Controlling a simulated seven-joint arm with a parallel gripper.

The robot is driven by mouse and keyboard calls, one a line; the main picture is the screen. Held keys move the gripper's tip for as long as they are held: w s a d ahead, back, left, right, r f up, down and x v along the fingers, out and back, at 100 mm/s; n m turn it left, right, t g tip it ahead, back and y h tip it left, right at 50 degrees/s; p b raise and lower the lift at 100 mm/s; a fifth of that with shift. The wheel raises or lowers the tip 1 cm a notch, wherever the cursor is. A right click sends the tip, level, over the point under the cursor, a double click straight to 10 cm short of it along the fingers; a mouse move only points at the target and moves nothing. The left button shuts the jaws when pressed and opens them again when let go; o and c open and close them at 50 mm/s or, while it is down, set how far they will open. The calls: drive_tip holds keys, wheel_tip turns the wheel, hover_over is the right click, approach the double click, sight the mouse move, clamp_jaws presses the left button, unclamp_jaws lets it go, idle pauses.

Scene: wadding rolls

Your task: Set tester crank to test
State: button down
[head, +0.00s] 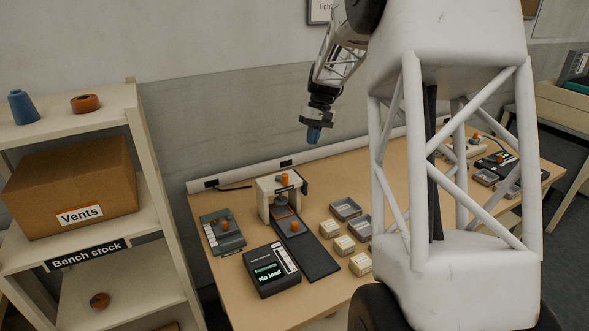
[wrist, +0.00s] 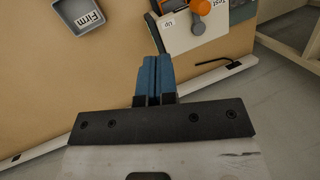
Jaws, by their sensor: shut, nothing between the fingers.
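The tester is a pale frame (head: 268,187) on the bench. An orange crank (head: 284,180) sits on its top. In the wrist view the crank (wrist: 201,8) is at the top edge, partly cut off. A small "Up" label (wrist: 168,24) is left of it and a "Test" label (wrist: 219,3) at its upper right. I cannot tell which label the crank points to. My gripper (head: 313,138) hangs in the air above and right of the tester in the head view, apart from it. Its blue fingers (wrist: 155,70) are shut and empty.
A dark readout box (head: 271,270) showing "No load" stands in front of the tester. A grey panel with an orange knob (head: 225,225) lies left. Small pale boxes (head: 344,245) and grey trays (head: 346,208) are right. A "Firm" tray (wrist: 80,17) shows in the wrist view.

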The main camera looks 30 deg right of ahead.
drive_tip(key=n, duration=0.6)
drive_tip(key=s+n+t, duration=0.1)
drive_tip(key=n, duration=0.5)
drive_tip(key=n+t+y, duration=0.1)
drive_tip(key=n, duration=0.5)
drive_tip(key=shift+s+d+r, duration=0.2)
drive_tip(key=shift+s+d, duration=0.15)
drive_tip(key=shift+s, duration=0.05)
drive_tip(key=shift+f, duration=0.15)
drive_tip(key=w+a+f, duration=0.1)
drive_tip(key=a+f, duration=0.6)
drive_tip(key=f, duration=0.2)
drive_tip(key=shift+a, duration=0.3)
drive_tip(key=shift+s+a+m+t, duration=0.1)
drive_tip(key=shift+a+m+t, duration=0.15)
drive_tip(key=shift+m, duration=0.55)
drive_tip(key=shift+s+a+m+t, duration=0.1)
drive_tip(key=shift+m+t, duration=0.25)
drive_tip(key=shift+m, duration=0.45)
